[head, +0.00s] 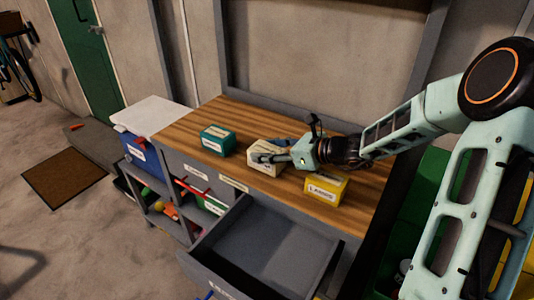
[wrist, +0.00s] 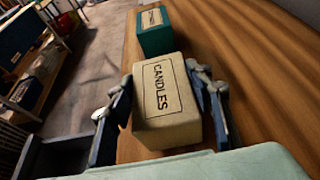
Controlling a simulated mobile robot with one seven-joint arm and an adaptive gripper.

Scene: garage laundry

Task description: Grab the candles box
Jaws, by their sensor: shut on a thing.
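The candles box (wrist: 165,122) is cream coloured with a framed label reading CANDLES on top. In the wrist view it sits between the two fingers of my gripper (wrist: 165,90), one finger on each side. In the head view the candles box (head: 262,164) is at the middle of the wooden workbench (head: 290,199), partly hidden by my gripper (head: 270,157). The gripper is shut on the box. I cannot tell whether the box is lifted off the wood.
A teal box (head: 218,139) stands left of the candles box, and a yellow box (head: 325,187) stands to its right. An open, empty-looking grey drawer (head: 262,258) juts out below the bench front. A blue bin (head: 143,158) with a white lid (head: 155,114) is at the left.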

